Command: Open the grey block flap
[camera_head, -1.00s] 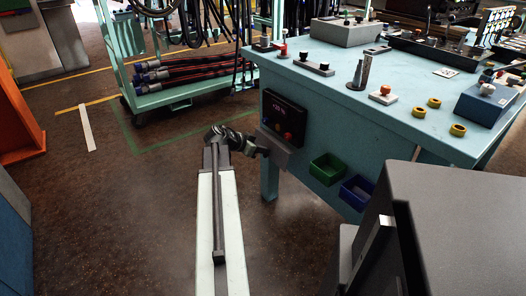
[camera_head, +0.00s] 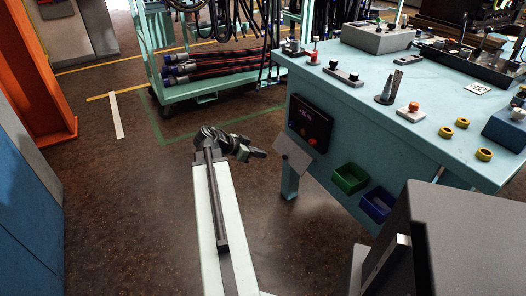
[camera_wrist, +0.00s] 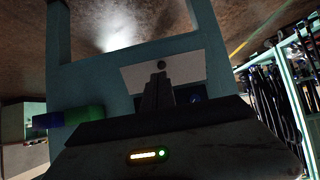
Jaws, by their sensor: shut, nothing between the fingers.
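A flat grey flap (camera_head: 294,155) sticks out at a slant from the end of the teal bench, just below a black panel (camera_head: 310,122) with a small red display. My gripper (camera_head: 260,154) is to the left of the flap, with a small gap seen between its tips and the flap's edge. In the wrist view my gripper's fingers (camera_wrist: 159,80) are shut and empty, in front of a pale grey plate (camera_wrist: 190,68) with a dark round spot. I cannot tell from that view whether they touch it.
Green (camera_head: 349,178) and blue (camera_head: 378,205) bins hang on the bench (camera_head: 415,150) to the right of the flap. A large grey box (camera_head: 470,235) stands at the lower right. A hose cart (camera_head: 205,87) is behind. Floor left of my arm is clear.

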